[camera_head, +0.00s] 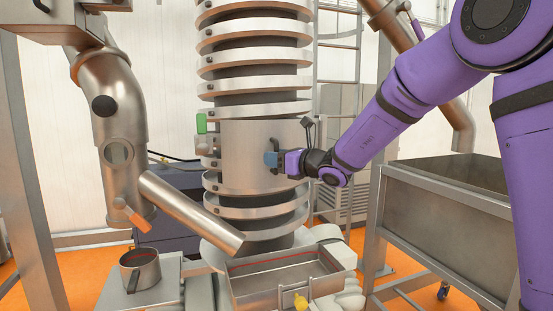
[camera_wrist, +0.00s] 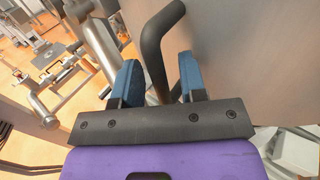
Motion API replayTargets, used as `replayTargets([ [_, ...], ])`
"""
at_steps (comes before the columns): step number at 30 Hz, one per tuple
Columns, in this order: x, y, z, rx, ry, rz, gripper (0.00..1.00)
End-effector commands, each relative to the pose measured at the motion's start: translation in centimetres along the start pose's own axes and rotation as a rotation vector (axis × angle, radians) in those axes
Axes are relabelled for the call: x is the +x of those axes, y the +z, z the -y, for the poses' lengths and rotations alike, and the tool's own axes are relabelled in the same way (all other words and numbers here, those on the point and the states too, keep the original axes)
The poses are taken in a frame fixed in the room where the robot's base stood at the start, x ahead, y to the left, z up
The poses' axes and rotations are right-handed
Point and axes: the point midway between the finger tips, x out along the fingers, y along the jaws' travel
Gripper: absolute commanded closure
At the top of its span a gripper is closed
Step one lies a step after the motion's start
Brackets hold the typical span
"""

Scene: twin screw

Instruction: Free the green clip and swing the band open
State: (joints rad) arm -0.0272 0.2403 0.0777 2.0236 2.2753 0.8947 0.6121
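The green clip (camera_head: 201,123) stands upright at the left edge of the wide metal band (camera_head: 240,150) around the column. I cannot tell whether it is fastened. My gripper (camera_head: 271,159) is in front of the band's right part, well to the right of the clip. In the wrist view, my gripper (camera_wrist: 158,72) has its two blue fingers apart. A dark bent handle (camera_wrist: 153,45) on the band runs between them, with gaps visible on both sides. The clip cannot be made out in the wrist view.
Ribbed rings (camera_head: 253,48) stack above and below the band. A slanted metal pipe (camera_head: 190,212) crosses at lower left, above a shallow tray (camera_head: 240,296). A small pot (camera_head: 140,270) stands at lower left. A large steel bin (camera_head: 440,215) stands at right.

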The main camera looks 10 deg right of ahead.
Motion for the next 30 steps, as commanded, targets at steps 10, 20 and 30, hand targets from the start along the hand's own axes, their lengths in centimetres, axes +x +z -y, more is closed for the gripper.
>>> replayTargets([
  [10,0.0,0.0,0.0,0.000,0.000,0.000,1.00],
  [20,-1.3,0.0,0.0,-0.001,0.056,-0.001,1.00],
  [30,-5.8,-0.1,0.2,0.000,0.301,-0.001,1.00],
])
